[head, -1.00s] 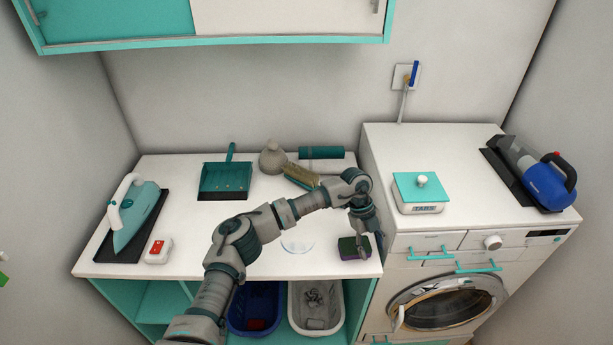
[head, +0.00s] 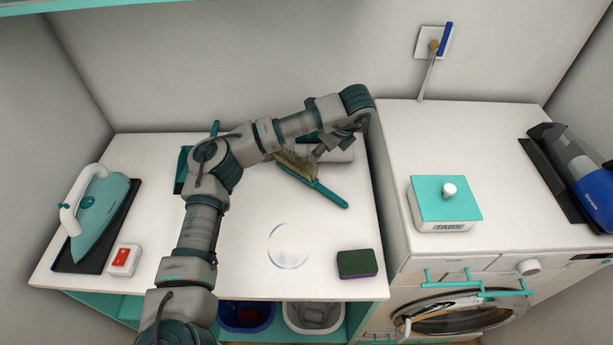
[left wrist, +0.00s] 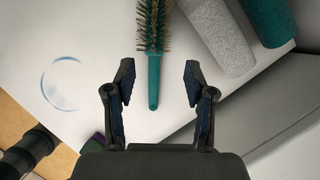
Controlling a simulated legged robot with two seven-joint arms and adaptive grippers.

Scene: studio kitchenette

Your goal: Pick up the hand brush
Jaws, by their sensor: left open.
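The hand brush (head: 313,180) lies on the white counter, with a teal handle pointing to the lower right and tan bristles at its upper left. My left gripper (head: 324,146) is above the counter by the bristle end, its arm reaching over from the left. In the left wrist view the brush (left wrist: 153,50) lies ahead, its handle end pointing down between the fingers. The left gripper (left wrist: 157,85) is open and empty there, with the brush apart from both fingers. My right gripper is not in view.
A grey and teal roller-like object (left wrist: 237,30) lies beside the brush. A sponge (head: 357,263) lies at the counter's front right, the iron (head: 98,215) at left. The washing machine (head: 470,150) stands higher at right. The counter near the ring mark (head: 288,246) is clear.

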